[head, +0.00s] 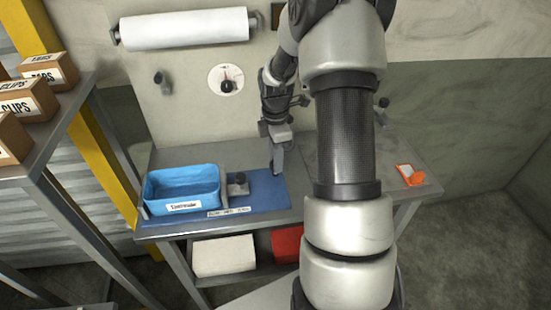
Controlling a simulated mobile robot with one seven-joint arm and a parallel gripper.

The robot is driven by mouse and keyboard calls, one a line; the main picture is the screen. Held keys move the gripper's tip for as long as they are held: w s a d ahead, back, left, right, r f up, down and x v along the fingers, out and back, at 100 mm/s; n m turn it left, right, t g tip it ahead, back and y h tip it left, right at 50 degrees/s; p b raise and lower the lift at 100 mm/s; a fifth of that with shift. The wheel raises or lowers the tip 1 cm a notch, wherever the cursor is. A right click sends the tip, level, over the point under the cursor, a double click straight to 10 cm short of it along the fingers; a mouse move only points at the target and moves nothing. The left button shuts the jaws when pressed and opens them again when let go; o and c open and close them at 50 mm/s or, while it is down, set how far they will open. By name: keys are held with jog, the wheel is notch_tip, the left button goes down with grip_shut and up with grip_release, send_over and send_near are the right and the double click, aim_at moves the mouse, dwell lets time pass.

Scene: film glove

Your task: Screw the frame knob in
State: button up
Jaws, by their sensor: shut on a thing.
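A black knob (239,177) stands on a small grey block (238,189), which sits on the blue mat (262,201) just right of the blue bin. I cannot tell whether this is the frame knob or how deep it sits. My gripper (278,168) points down over the back right part of the mat, to the right of the block and apart from it. It is shut on a narrow grey piece, too small and too merged with the fingers to make out clearly.
A blue bin (147,194) with a label stands at the bench's left. An orange item (411,175) lies at the right end. A dial (226,80) and dark fittings (162,79) are on the wall. A shelf with boxes (47,69) stands left.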

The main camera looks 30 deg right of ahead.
jog(key=m+b, duration=0.1)
jog(key=m, duration=0.8)
jog(key=shift+m+b, duration=0.3)
jog(key=shift+b, duration=0.05)
jog(key=m, duration=0.4)
jog(key=shift+m+b, duration=0.3)
jog(key=m, duration=1.2)
jog(key=shift+w+r+m+p, duration=0.1)
jog(key=shift+m+p, duration=0.2)
jog(key=m+p, duration=0.1)
jog(key=m, duration=0.3)
jog(key=shift+m+p, duration=0.65)
jog(key=shift+m, duration=1.45)
jog(key=shift+w, duration=0.1)
